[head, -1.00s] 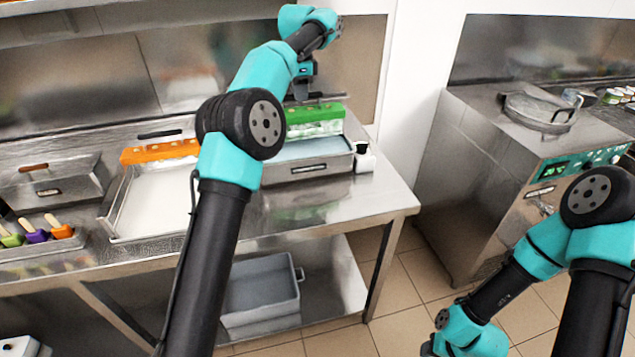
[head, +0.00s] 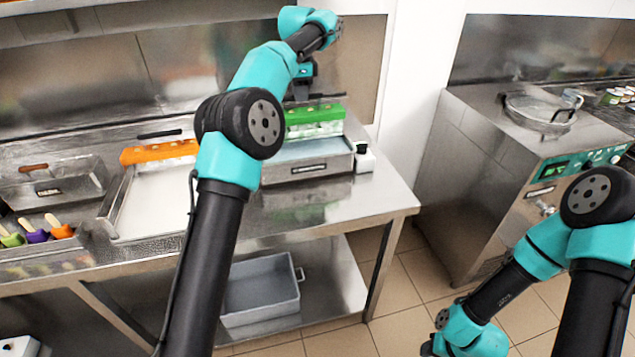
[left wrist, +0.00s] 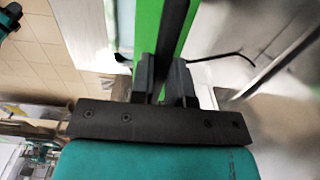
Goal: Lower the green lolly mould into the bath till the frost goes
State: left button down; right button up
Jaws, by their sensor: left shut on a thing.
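The green lolly mould (head: 315,118) hangs level over the back part of the bath (head: 312,172), a steel tray of pale bluish liquid. White frost shows on the mould's side below its green top. I cannot tell whether its underside touches the liquid. My left gripper (head: 303,92) is above the mould and shut on it, partly hidden by my left arm. In the left wrist view, the gripper's fingers (left wrist: 163,78) close on a dark bar along the mould's green top (left wrist: 147,30).
An orange mould (head: 160,151) lies across the back of a white-lined tray (head: 112,200) left of the bath. A small white bottle (head: 364,159) stands at the bath's right. Several lollies (head: 37,234) sit at far left. The counter in front of the bath (head: 330,207) is clear.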

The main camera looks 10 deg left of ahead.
aim_at(301, 123)
pick_arm(q)
jog(key=shift+f, duration=4.85)
dwell(3.2)
